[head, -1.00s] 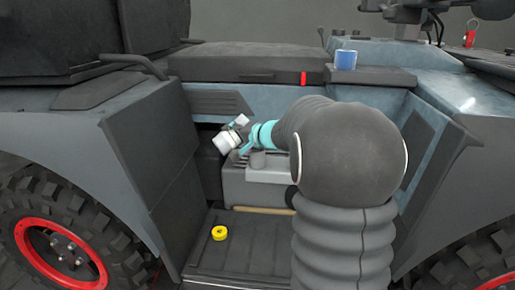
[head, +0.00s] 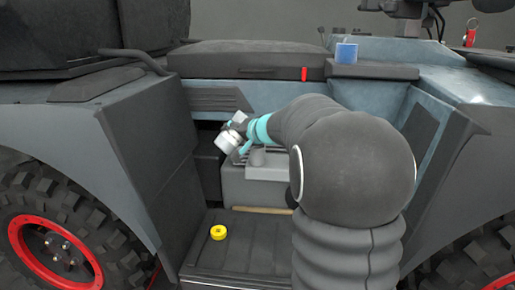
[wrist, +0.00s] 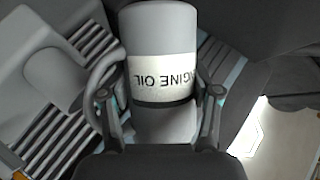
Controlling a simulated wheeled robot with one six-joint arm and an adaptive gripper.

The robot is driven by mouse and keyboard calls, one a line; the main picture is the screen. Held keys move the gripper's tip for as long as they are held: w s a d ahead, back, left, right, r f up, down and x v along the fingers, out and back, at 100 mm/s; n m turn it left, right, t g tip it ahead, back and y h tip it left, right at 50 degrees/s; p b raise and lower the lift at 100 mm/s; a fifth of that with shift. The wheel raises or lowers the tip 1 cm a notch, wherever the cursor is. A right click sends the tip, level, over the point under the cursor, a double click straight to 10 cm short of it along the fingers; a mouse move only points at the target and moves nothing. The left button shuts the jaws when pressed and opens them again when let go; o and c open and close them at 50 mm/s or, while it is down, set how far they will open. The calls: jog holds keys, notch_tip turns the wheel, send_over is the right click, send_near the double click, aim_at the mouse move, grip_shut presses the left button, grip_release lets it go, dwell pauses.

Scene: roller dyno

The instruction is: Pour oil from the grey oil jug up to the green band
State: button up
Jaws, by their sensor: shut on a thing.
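The grey oil jug (wrist: 160,30) has a pale label reading "ENGINE OIL", which appears upside down in the wrist view. My gripper (wrist: 160,100) is shut on it, with one finger on each side of the label. In the head view the jug (head: 229,143) is small and tilted, above the left part of a grey engine block (head: 250,190). My gripper's turquoise parts show beside it in the head view. The jug's mouth and any oil stream cannot be made out. I cannot see a green band in either view.
A yellow cap (head: 218,232) lies on the dark step (head: 240,255). A blue mug (head: 346,53) stands on the ledge behind, near a small red item (head: 304,74). Grey side panels (head: 150,150) hem in the bay, and a ribbed surface (wrist: 85,45) lies below the jug.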

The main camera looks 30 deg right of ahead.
aim_at(227, 147)
jog(key=shift+n, duration=0.3)
jog(key=f+n+h+b, duration=0.1)
jog(key=b, duration=0.2)
jog(key=shift+f, duration=0.15)
jog(key=shift+a+r+n+h, duration=0.3)
jog(key=shift+n+h, duration=0.1)
jog(key=shift+n, duration=0.1)
jog(key=shift+a+f+n+h, duration=0.2)
jog(key=shift+a+n+h, duration=0.1)
jog(key=shift+h, duration=0.1)
jog(key=shift+w+a+f+n+h, duration=0.1)
jog(key=shift+a+f+n+h, duration=0.15)
jog(key=shift+f+n+h, duration=0.35)
jog(key=shift+a+f+n+h, duration=0.3)
jog(key=shift+f+n, duration=0.1)
jog(key=shift+f, duration=0.25)
jog(key=shift+w+a+n+h, duration=0.1)
jog(key=shift+a+n+h, duration=0.15)
jog(key=shift+n+h, duration=0.3)
